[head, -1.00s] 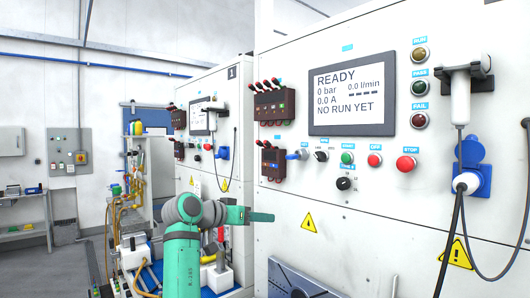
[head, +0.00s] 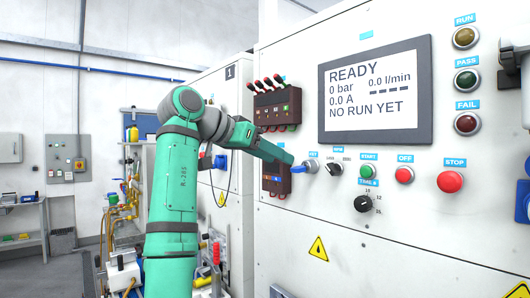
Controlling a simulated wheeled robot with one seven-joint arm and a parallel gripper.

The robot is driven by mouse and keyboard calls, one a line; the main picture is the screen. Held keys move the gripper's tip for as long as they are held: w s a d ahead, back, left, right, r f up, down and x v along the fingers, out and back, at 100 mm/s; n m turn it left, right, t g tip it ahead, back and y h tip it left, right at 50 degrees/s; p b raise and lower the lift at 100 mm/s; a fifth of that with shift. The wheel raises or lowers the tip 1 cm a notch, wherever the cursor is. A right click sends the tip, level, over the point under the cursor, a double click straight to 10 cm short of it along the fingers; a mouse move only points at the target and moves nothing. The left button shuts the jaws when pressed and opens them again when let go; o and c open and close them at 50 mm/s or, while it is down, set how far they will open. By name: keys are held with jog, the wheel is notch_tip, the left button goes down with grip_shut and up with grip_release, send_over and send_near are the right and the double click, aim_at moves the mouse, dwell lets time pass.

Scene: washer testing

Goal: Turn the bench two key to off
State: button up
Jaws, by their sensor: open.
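The gap between the fingers is hidden by the side-on view.
The screen (head: 375,90) reads READY and NO RUN YET. Green start (head: 367,171), red off (head: 404,175) and red stop (head: 450,181) buttons are right of the key. A dark breaker box (head: 277,107) with red-tipped levers is above my gripper. Bench 1 (head: 231,85) stands behind.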

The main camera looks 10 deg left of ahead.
aim_at(297, 167)
jog(key=x, duration=0.7)
